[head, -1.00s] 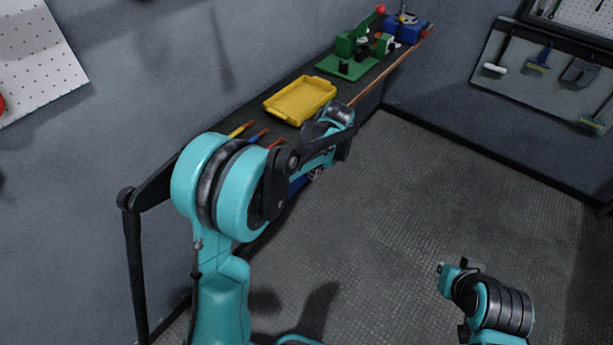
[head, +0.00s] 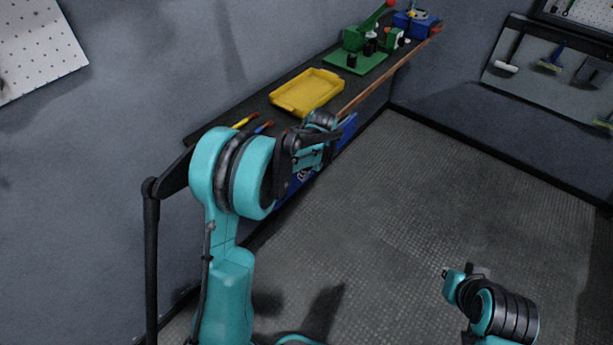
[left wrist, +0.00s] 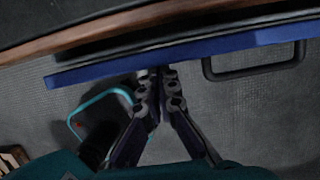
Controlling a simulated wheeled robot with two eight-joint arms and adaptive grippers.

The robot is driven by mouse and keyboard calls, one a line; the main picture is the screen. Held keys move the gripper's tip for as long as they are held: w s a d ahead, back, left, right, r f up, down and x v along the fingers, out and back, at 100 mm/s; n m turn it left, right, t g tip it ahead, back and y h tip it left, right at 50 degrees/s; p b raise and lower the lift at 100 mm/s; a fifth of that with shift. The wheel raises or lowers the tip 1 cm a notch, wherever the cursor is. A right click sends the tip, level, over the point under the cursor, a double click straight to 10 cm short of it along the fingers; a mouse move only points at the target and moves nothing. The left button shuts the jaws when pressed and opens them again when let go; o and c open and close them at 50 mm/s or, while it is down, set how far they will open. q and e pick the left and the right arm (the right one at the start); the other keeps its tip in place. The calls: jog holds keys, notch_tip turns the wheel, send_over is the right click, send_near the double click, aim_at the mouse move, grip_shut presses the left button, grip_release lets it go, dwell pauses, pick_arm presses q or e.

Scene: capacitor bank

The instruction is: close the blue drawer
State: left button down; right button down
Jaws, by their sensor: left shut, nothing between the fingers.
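The blue drawer (head: 348,127) is under the workbench's front edge, partly hidden by my left arm in the head view. In the left wrist view its front shows as a long blue strip (left wrist: 225,47), with a dark band between it and the wooden bench edge. A black bar handle (left wrist: 255,71) is on its right part. My left gripper (left wrist: 158,74) is shut and empty, its fingertips at the blue strip left of the handle. I cannot tell whether they touch or how far the drawer stands out.
The workbench (head: 246,107) runs along the wall. It carries a yellow tray (head: 307,92), a green press (head: 357,55), a blue device (head: 413,24) and screwdrivers. A tool board (head: 551,75) hangs at the right. The floor (head: 420,190) is clear.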

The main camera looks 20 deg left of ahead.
pick_arm(q)
jog(key=shift+w+a, duration=0.25)
jog(key=shift+a, duration=0.4)
jog(key=shift+w+a, duration=0.2)
jog(key=shift+a, duration=0.45)
jog(key=shift+d, duration=0.15)
